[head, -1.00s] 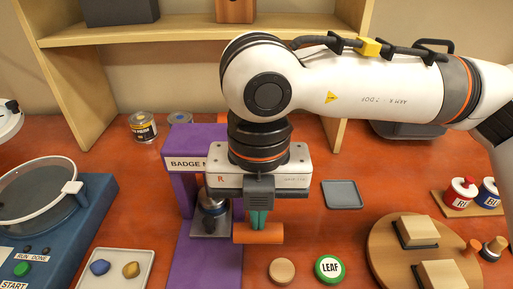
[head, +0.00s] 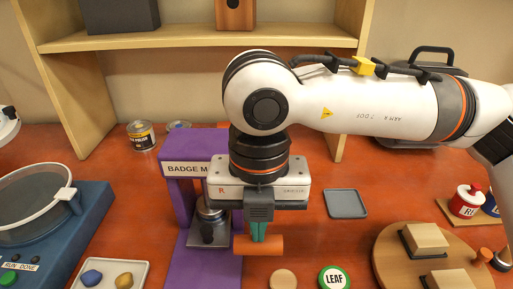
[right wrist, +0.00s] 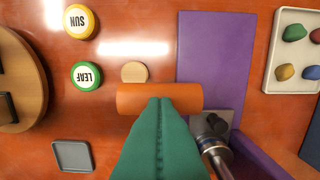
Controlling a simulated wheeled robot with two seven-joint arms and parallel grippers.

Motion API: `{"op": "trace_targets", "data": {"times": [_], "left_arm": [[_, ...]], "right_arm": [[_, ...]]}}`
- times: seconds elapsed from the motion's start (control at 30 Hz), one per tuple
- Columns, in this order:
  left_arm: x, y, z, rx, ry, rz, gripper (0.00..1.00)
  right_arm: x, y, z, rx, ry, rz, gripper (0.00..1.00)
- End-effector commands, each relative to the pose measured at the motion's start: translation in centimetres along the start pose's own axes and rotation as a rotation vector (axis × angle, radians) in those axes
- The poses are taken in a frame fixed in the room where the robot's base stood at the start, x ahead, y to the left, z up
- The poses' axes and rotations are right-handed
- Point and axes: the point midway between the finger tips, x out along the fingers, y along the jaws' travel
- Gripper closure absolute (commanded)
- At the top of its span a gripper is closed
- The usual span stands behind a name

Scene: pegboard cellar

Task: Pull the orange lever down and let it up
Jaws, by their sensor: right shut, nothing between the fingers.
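The orange lever handle (head: 258,246) is a horizontal cylinder in front of the purple badge maker (head: 180,193). It also shows in the right wrist view (right wrist: 185,96). My right gripper (head: 258,236) points down at the handle with its green fingers shut and nothing between them. In the right wrist view, the fingertips (right wrist: 160,102) overlap the middle of the handle. They look to be touching it from above, but exact contact is hard to tell. The lever's arm is mostly hidden behind my gripper. My left gripper is not in view.
A wooden disc (head: 283,279) and the LEAF badge (head: 333,278) lie in front. A grey tray (head: 346,204) is at right, near a round wooden board (head: 390,256). A pebble tray (head: 137,268) and blue machine (head: 75,225) are left. A shelf (head: 200,38) stands behind.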

Motion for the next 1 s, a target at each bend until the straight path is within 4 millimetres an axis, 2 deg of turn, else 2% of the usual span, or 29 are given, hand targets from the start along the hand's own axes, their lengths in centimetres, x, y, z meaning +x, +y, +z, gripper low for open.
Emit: {"op": "trace_targets", "data": {"times": [0.27, 1.0], "left_arm": [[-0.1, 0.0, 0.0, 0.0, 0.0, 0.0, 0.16], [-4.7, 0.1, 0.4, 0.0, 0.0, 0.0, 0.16]], "right_arm": [[0.0, 0.1, -0.1, 0.002, -0.001, 0.004, 1.0], [-9.0, 0.0, 0.0, 0.0, -0.001, 0.002, 1.0]]}}
